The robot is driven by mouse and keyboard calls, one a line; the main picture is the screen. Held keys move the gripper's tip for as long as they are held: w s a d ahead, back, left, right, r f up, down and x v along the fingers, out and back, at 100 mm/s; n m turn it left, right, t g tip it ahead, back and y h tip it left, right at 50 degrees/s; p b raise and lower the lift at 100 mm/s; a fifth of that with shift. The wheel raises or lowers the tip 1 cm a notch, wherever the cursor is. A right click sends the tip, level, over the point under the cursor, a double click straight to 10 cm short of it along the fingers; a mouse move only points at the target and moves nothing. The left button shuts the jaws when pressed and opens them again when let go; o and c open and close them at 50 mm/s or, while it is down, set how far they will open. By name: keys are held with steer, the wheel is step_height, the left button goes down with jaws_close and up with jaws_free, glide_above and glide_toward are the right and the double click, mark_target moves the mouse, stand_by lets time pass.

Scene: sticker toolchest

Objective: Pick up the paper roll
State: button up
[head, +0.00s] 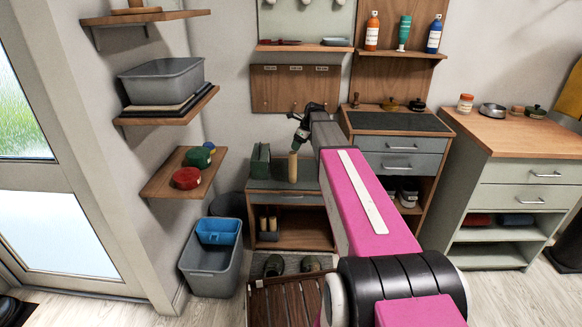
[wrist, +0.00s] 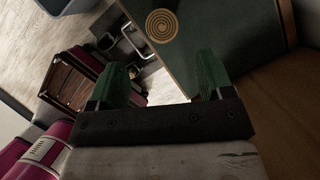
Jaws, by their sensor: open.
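A pale tan cylinder, likely the paper roll (head: 292,167), stands upright on the low grey-green cabinet (head: 310,186) in the head view. My gripper (head: 299,138) is above it, with a pink arm link leading to it. In the wrist view, a tan disc with concentric rings (wrist: 162,25) shows against the dark green surface; it may be the roll's end seen from above, but I cannot be sure. The gripper (wrist: 162,78) has two green fingers spread apart with nothing between them. The ringed disc is beyond the fingertips, not between them.
A green box (head: 260,164) stands left of the cylinder. A wooden board with hooks (head: 295,88) hangs behind. A grey bin (head: 212,262) with a blue tub stands at left.

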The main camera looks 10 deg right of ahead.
mark_target(291, 158)
steer(key=x, duration=0.5)
steer(key=shift+w+a+f, duration=0.15)
steer(key=shift+f, duration=0.1)
steer(key=shift+x, duration=2.6)
steer(key=shift+w+a+r, duration=0.1)
steer(key=shift+w+r, duration=0.05)
steer(key=shift+w, duration=0.05)
steer(key=c, duration=1.2)
steer(key=shift+c, duration=0.2)
steer(key=shift+r, duration=0.1)
